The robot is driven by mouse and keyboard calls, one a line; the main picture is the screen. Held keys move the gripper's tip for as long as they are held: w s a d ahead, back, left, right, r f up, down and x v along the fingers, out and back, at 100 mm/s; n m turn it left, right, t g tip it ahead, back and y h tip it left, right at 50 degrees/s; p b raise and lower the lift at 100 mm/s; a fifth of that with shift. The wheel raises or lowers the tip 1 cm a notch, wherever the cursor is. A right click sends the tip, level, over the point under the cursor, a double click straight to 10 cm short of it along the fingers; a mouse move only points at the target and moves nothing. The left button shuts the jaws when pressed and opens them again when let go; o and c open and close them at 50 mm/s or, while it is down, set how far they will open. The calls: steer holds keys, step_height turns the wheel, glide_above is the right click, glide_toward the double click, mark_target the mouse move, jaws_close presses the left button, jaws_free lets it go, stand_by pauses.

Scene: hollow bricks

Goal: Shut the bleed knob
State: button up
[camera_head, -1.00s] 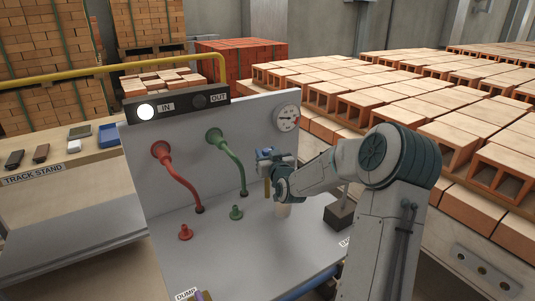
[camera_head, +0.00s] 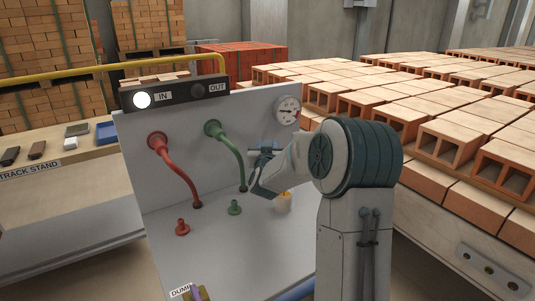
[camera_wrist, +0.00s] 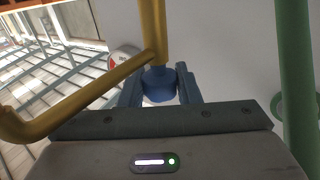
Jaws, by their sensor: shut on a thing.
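A round blue knob (camera_wrist: 159,84) shows in the wrist view; no label on it can be read. My gripper (camera_wrist: 160,92) has a finger on each side of it and is shut on it. A yellow pipe (camera_wrist: 153,30) runs just above the knob and bends off to the lower left. In the head view my gripper (camera_head: 262,157) is in front of the upright grey panel (camera_head: 180,110), right of the green hose (camera_head: 232,158) and below the round gauge (camera_head: 288,110). My wrist and arm hide most of the knob there.
A red hose (camera_head: 176,170) arches left of the green one. Hollow bricks (camera_head: 455,145) fill the right side. The "IN" lamp (camera_head: 142,100) is lit.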

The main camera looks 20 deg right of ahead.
steer(key=m+h, duration=0.1)
steer(key=m+g+h, duration=0.1)
steer(key=h, duration=0.1)
steer(key=shift+a+g, duration=0.2)
steer(key=shift+g, duration=0.1)
steer(key=m+g+h+p, duration=0.2)
steer(key=h, duration=0.1)
steer(key=shift+r+m, duration=0.15)
steer(key=shift+m, duration=0.15)
steer(key=shift+d+m+g+h+p, duration=0.15)
steer(key=shift+m+g+h+p, duration=1.55)
steer(key=shift+g, duration=0.7)
steer(key=shift+m+g, duration=0.3)
steer(key=o, duration=0.9)
steer(key=shift+o, duration=0.2)
steer(key=v, duration=1.3)
steer(key=shift+s+a+f+b, duration=0.2)
steer(key=shift+a+b, duration=0.1)
steer(key=shift+a, duration=0.05)
